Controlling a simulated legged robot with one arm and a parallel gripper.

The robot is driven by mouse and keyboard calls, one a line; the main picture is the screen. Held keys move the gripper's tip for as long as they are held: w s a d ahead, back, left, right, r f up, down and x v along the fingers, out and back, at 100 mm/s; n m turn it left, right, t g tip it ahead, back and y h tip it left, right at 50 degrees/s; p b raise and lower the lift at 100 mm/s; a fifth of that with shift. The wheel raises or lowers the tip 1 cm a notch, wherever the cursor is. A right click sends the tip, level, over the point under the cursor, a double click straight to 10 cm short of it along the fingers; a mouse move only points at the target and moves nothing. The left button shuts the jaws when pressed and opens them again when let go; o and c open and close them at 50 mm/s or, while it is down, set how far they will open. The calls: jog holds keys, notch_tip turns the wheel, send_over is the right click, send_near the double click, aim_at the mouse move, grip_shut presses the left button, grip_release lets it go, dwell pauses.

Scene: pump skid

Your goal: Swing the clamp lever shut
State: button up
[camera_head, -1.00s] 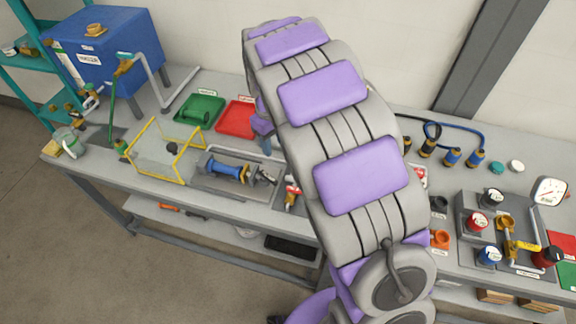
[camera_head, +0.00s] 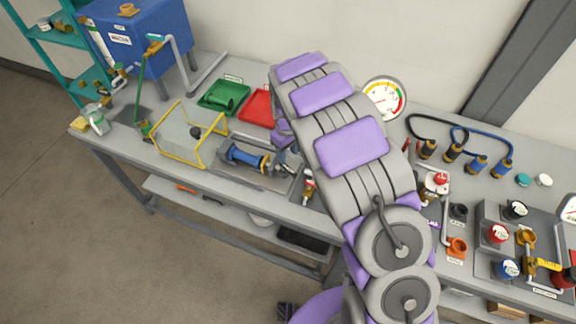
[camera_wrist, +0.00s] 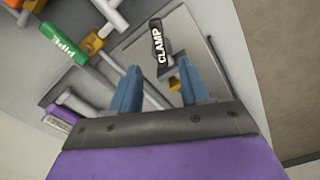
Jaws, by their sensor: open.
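The clamp lever (camera_wrist: 157,42) is a black handle marked CLAMP in the wrist view, lying just beyond and between my fingertips. A small metal and brass piece (camera_wrist: 174,80) sits below it, close to the right finger. My gripper (camera_wrist: 158,80) is open, with two blue-grey fingers apart and nothing clearly held between them. Whether a finger touches the lever I cannot tell. In the head view my gripper (camera_head: 284,157) is at the right end of the grey fixture (camera_head: 262,182) that carries a blue cylinder (camera_head: 245,157). The lever is not clear there.
Yellow frame (camera_head: 190,163), green tray (camera_head: 210,104) and red tray (camera_head: 257,108) stand near the fixture. A brass-and-red valve (camera_head: 308,188) is close on its right.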

aim_at(288, 168)
notch_tip(288, 168, down, 8)
jog(key=shift+r, duration=0.2)
grip_shut()
dwell(0.5)
